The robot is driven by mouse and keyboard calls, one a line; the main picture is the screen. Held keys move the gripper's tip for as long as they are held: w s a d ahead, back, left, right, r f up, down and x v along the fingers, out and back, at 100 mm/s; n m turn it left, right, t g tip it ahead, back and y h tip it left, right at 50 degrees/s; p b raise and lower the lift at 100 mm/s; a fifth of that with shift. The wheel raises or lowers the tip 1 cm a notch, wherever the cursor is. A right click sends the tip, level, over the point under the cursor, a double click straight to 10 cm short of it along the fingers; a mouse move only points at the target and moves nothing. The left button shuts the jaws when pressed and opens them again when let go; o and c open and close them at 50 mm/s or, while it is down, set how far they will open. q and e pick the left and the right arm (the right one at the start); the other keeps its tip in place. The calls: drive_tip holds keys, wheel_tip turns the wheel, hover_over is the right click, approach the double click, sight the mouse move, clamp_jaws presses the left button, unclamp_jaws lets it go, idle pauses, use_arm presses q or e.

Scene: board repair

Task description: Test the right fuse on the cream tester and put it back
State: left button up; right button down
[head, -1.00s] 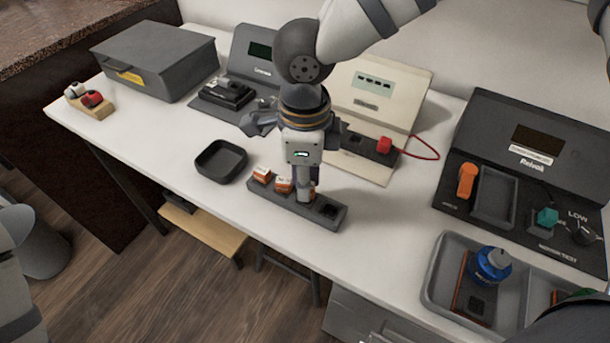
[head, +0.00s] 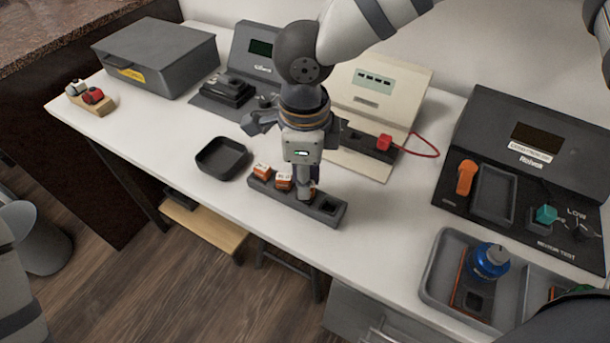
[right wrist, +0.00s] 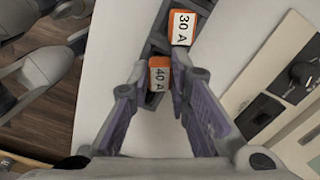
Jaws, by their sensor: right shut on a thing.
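The dark fuse holder (head: 335,219) lies near the table's front edge. Two orange fuses with white labels, one at the left end (head: 262,171) and one beside it (head: 283,182), sit in it. Its right-end slot (head: 327,206) is empty. My right gripper (head: 305,194) points down over the third slot, shut on the orange 40 A fuse (right wrist: 160,75). Its fingers hide how deep that fuse sits. A 30 A fuse (right wrist: 182,27) is beside it in the right wrist view. The cream tester (head: 410,88) stands behind, with a red part (head: 384,143) on a red cable.
An empty black tray (head: 222,158) is left of the holder. A grey box (head: 155,57), a dark tester (head: 258,48) and a wooden block (head: 103,107) are farther left. A dark Reivolt unit (head: 535,150) and a grey bin (head: 437,262) are at right.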

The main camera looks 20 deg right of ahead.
drive_tip(key=shift+f, duration=0.45)
idle(0.5)
drive_tip(key=c, duration=1.1)
unclamp_jaws()
drive_tip(key=shift+r, duration=0.1)
drive_tip(key=shift+r, duration=4.4)
